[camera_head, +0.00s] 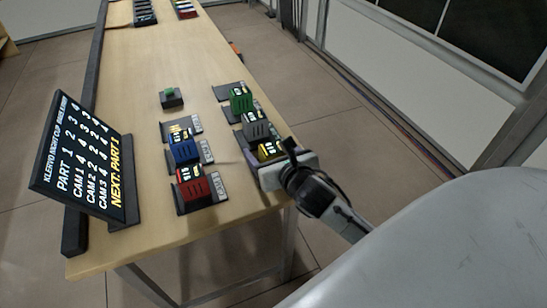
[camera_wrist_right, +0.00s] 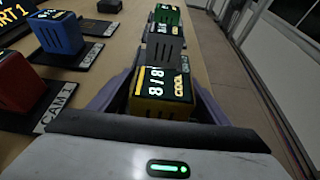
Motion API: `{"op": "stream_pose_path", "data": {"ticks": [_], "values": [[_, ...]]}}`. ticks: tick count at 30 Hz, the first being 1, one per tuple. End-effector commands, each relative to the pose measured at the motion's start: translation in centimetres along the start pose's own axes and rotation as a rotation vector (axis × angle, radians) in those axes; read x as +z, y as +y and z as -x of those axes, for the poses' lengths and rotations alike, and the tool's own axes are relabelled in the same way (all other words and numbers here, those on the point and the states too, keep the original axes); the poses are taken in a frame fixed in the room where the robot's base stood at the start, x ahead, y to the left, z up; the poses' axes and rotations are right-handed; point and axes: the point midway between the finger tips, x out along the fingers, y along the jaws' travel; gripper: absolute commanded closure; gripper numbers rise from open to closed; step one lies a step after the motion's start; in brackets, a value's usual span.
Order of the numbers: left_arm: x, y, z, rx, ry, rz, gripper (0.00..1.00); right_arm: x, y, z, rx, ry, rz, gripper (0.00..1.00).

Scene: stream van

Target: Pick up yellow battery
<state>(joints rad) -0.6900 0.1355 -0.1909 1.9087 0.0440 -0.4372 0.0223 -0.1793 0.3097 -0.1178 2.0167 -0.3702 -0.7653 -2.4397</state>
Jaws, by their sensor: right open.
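The yellow battery (camera_wrist_right: 163,92), with a dark label reading 8/8 and COOL, stands near the table's front right corner. In the head view the yellow battery (camera_head: 268,151) is partly covered by my right gripper (camera_head: 270,157). In the wrist view my right gripper (camera_wrist_right: 160,88) is open, with one finger on each side of the battery. I cannot tell whether the fingers touch it. My left gripper is not in view.
A grey battery (camera_head: 256,130) and a green battery (camera_head: 241,101) stand in line behind it. A blue battery (camera_head: 184,151) and a red battery (camera_head: 194,188) stand on docks to the left. A sign (camera_head: 82,157) stands at the left edge.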

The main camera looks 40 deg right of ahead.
Motion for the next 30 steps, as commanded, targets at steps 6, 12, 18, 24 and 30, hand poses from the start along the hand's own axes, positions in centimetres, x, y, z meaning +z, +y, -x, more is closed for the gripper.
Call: {"op": "stream_pose_path", "data": {"ticks": [6, 12, 18, 24, 30], "values": [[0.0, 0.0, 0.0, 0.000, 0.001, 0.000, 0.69, 0.0, 0.0, -0.2, 0.000, 0.001, -0.001, 0.30], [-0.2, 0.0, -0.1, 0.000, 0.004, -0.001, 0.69, 0.0, 0.0, -0.2, 0.000, 0.001, -0.001, 0.57], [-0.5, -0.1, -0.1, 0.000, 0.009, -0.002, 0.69, 0.1, 0.0, -0.2, 0.001, -0.003, 0.000, 0.84], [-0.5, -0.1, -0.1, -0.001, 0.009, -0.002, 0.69, 0.3, 0.0, -0.1, 0.001, -0.004, 0.000, 0.84], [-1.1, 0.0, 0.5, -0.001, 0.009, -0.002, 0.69, 3.2, 0.0, 1.0, 0.002, -0.009, 0.004, 0.84]]}}
